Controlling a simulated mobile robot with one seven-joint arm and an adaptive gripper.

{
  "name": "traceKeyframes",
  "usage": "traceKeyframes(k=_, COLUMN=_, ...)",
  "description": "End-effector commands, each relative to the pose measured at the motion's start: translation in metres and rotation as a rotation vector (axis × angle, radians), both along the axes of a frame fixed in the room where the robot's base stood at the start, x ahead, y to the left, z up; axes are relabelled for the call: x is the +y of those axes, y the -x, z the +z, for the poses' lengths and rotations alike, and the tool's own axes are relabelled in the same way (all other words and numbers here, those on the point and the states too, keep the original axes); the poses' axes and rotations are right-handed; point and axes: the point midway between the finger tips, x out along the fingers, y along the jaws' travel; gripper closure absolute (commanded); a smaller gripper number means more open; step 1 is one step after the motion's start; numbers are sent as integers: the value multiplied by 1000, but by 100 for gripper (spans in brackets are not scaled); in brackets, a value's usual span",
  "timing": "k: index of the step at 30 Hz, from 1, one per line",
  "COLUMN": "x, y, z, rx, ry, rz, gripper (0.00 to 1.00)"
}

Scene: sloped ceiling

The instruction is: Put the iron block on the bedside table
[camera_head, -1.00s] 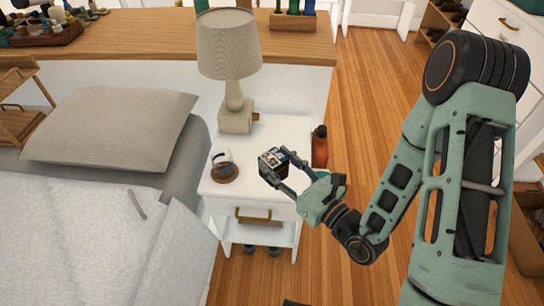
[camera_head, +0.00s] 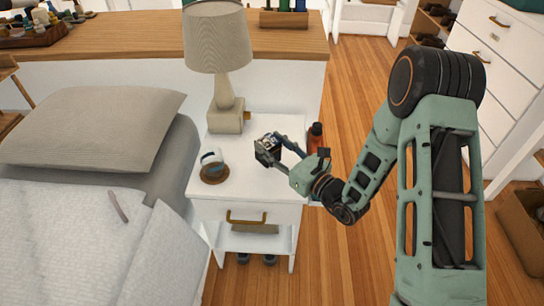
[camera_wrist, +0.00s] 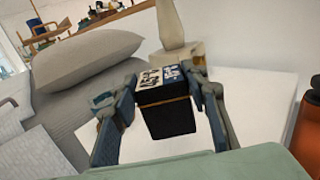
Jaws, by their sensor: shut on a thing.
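The iron block (camera_head: 267,149) is a small dark block with white markings on its top. My gripper (camera_head: 271,150) is shut on it, over the top of the white bedside table (camera_head: 263,183). In the wrist view the block (camera_wrist: 166,112) sits upright between the two fingers, with a thin orange line around its dark side. My gripper also shows in the wrist view (camera_wrist: 165,105). Whether the block's underside touches the table top cannot be told; it is hidden.
A lamp (camera_head: 226,116) stands at the back of the table. A glass globe on a wooden base (camera_head: 213,174) stands at the left. An orange bottle (camera_head: 315,138) is beside the table's right edge. The bed (camera_head: 70,235) is at the left.

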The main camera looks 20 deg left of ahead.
Motion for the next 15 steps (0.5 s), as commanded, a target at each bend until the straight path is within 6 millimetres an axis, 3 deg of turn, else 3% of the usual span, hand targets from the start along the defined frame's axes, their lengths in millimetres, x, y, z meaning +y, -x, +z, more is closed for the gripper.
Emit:
traceKeyframes(k=5, x=3, y=-6, z=-6, rx=-5, ry=-4, rz=1, gripper=100)
traceKeyframes(k=12, x=4, y=-10, z=-38, rx=-1, ry=-2, rz=1, gripper=100)
traceKeyframes(k=15, x=4, y=-11, z=-42, rx=-5, ry=-4, rz=1, gripper=100)
